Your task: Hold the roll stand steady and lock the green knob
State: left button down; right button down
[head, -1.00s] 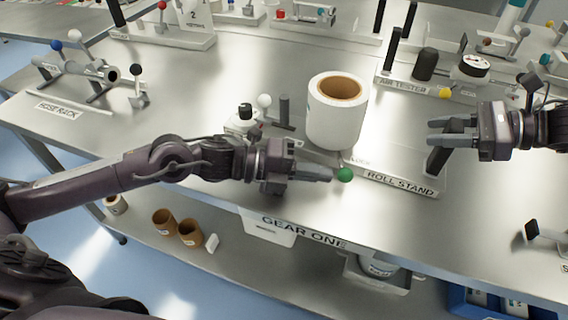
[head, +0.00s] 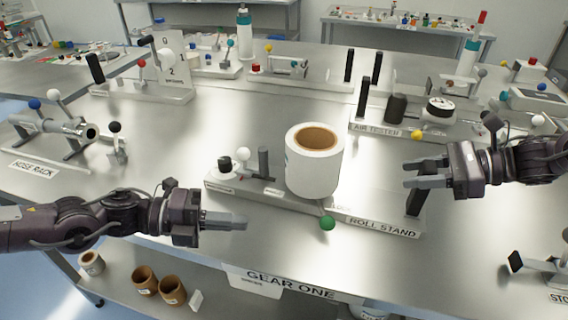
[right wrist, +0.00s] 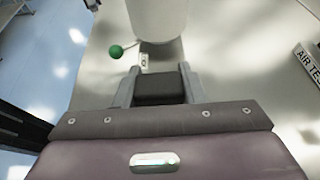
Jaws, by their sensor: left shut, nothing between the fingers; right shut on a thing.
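The roll stand (head: 384,228) is a grey base on the metal bench, holding an upright white roll (head: 312,170) with a brown core. The green knob (head: 327,222) sits on a short lever at its front edge, below the roll; it also shows in the right wrist view (right wrist: 115,52). My right gripper (head: 412,174) is shut on the black upright grip (head: 416,203) at the stand's right end; the grip is between the fingers in the right wrist view (right wrist: 160,90). My left gripper (head: 243,221) is shut and empty, left of the knob and apart from it.
A white-knobbed lever (head: 243,154) and a dark post (head: 264,163) stand on the left of the base. The hose rack (head: 62,132) is at left, the air tester (head: 395,130) behind. The bench between left gripper and knob is clear.

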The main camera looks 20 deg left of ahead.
pick_arm(q)
jog(key=shift+w+f, duration=0.1)
jog(key=shift+f, duration=0.25)
pick_arm(e)
jog(key=shift+f, duration=0.3)
jog(key=c, duration=1.3)
grip_release()
jog(key=shift+c, duration=0.2)
jog(key=o, duration=0.5)
jog(key=shift+w+r, duration=0.1)
jog(key=shift+r, duration=0.05)
jog(key=shift+r, duration=0.1)
jog(key=v, duration=1.2)
jog(key=shift+w+r, duration=0.1)
